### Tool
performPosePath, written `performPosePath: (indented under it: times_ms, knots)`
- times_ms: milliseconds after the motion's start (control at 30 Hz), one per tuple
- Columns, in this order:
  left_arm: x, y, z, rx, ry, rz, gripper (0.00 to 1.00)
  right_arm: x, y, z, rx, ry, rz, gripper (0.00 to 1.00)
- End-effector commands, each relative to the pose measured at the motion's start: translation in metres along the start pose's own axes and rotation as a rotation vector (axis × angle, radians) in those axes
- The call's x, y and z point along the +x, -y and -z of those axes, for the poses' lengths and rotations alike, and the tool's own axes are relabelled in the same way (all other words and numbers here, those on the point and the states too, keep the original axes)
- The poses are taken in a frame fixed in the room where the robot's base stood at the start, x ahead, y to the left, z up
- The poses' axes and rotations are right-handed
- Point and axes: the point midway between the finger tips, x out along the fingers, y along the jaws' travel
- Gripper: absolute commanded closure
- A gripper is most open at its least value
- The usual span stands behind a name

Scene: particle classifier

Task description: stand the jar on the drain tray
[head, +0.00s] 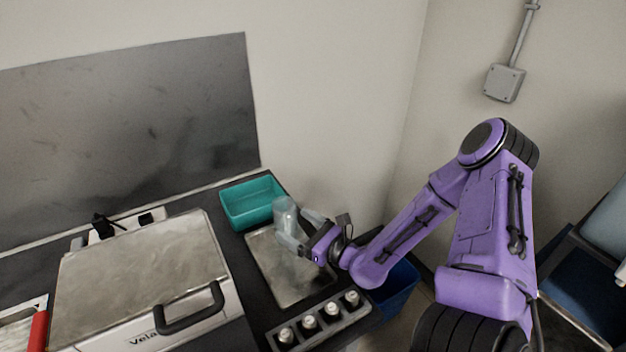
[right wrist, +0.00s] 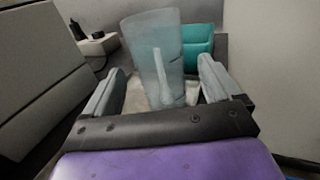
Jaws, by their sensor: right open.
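The jar (head: 285,213) is a translucent pale blue-grey vessel. It looks upright, at the far part of the metal drain tray (head: 292,277); its base is partly hidden by my gripper in the head view. In the right wrist view the jar (right wrist: 154,58) stands between the two fingers, with a gap on each side. My right gripper (head: 299,232) is open around the jar, and its fingers also show in the right wrist view (right wrist: 160,92). A bit of the tray shows pale behind the jar there. My left gripper is not in view.
A teal bin (head: 252,203) stands just behind the tray. A large lidded machine (head: 145,270) with a black handle is to the left. A rack with several white-capped vials (head: 320,322) lies in front. A blue bin (head: 394,288) is below, to the right.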

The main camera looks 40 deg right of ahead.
Motion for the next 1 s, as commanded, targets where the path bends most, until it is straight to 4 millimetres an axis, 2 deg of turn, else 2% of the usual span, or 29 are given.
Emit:
performPosePath:
  times_ms: [100,200,333,900,967,1000]
  knots:
    - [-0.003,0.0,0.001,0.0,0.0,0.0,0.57,-0.03,-0.001,-0.001,-0.002,-0.002,-0.002,0.09]
    - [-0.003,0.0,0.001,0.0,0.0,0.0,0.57,-0.05,0.0,0.0,-0.002,-0.002,-0.001,0.09]
    - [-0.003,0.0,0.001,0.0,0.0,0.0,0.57,-0.064,0.0,0.0,-0.001,-0.001,-0.001,0.09]
    - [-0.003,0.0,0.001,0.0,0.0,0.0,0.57,-0.067,0.0,0.0,-0.001,0.0,0.0,0.09]
    - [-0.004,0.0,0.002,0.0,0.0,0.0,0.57,-0.066,0.004,-0.001,-0.015,-0.001,0.001,0.09]
    - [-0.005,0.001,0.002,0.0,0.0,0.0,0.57,-0.063,0.012,-0.001,-0.043,-0.005,0.003,0.09]
